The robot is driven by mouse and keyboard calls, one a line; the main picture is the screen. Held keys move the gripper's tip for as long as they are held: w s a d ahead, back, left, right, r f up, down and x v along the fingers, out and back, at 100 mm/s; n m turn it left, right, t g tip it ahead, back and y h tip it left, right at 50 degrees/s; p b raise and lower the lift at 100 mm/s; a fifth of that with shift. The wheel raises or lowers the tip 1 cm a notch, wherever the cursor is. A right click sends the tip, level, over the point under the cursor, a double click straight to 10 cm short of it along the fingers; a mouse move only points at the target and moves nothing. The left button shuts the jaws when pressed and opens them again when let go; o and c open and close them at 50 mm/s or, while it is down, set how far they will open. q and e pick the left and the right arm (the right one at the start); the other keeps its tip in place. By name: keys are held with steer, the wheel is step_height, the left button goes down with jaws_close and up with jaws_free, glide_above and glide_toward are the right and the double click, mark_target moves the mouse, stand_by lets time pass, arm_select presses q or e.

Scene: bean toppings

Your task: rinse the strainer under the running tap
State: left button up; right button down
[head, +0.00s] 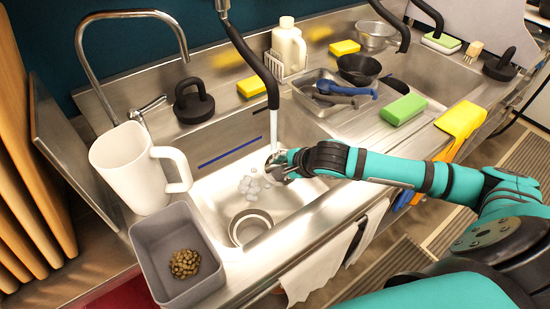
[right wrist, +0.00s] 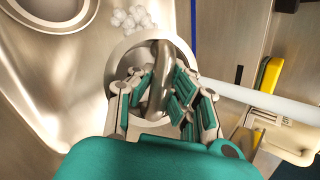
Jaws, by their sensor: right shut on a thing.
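My right gripper (head: 280,165) reaches into the near sink basin, close beside the water stream (head: 273,130) falling from the black tap spout (head: 272,92). In the right wrist view the gripper (right wrist: 162,100) is closed around a curved metal handle. A round grey metal rim, seemingly the strainer (right wrist: 122,52), shows behind the handle. The fingers hide part of it, and the head view shows little of it. I cannot tell whether water hits it. My left gripper is not in view.
White lumps (head: 250,186) and a round drain (head: 250,218) are in the basin. A white pitcher (head: 125,165) and a grey bin (head: 150,240) with beans stand left. A metal bowl (head: 372,38), black bowl (head: 358,68) and green sponge (head: 403,110) stand right.

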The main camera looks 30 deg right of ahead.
steer(key=s, duration=0.1)
steer(key=s+a+b, duration=0.1)
steer(key=s, duration=0.1)
steer(key=s+a+b, duration=0.1)
steer(key=s, duration=0.1)
steer(key=shift+s+a, duration=0.1)
steer(key=shift+s, duration=0.1)
steer(key=shift+r, duration=0.1)
stand_by(0.5)
steer(key=s+a+r, duration=0.1)
steer(key=s+r, duration=0.2)
steer(key=r, duration=0.2)
steer(key=shift+s+a+p, duration=0.25)
steer(key=shift+s+p, duration=0.05)
steer(key=shift+s, duration=0.05)
stand_by(0.4)
